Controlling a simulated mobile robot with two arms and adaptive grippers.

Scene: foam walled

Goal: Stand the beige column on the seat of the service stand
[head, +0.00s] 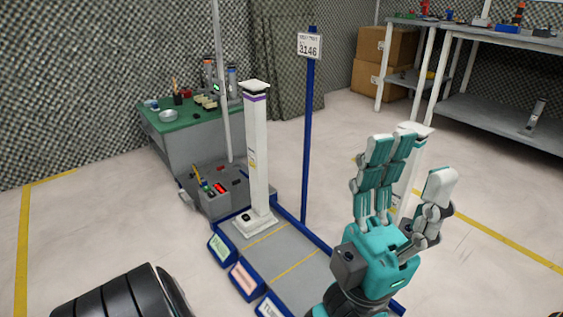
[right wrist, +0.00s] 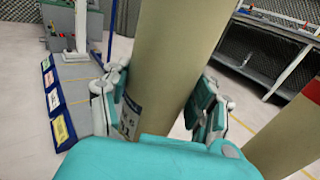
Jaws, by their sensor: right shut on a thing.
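In the right wrist view, my right gripper (right wrist: 160,105) is shut on the beige column (right wrist: 168,55), with fingers on both sides. The column is thick and round, slants across that view and carries a label low down. A low grey platform with blue edges (head: 295,272) and several front labels may be the service stand; I cannot tell which part is the seat. It also shows in the right wrist view (right wrist: 80,97).
A white column with a purple band (head: 257,150) stands on the platform's far-left part. A blue post with a sign (head: 308,130) rises behind. A green-topped bench (head: 190,122) stands back left, shelving (head: 500,110) back right. A red-banded beige cylinder (right wrist: 280,140) is at the right wrist view's lower right.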

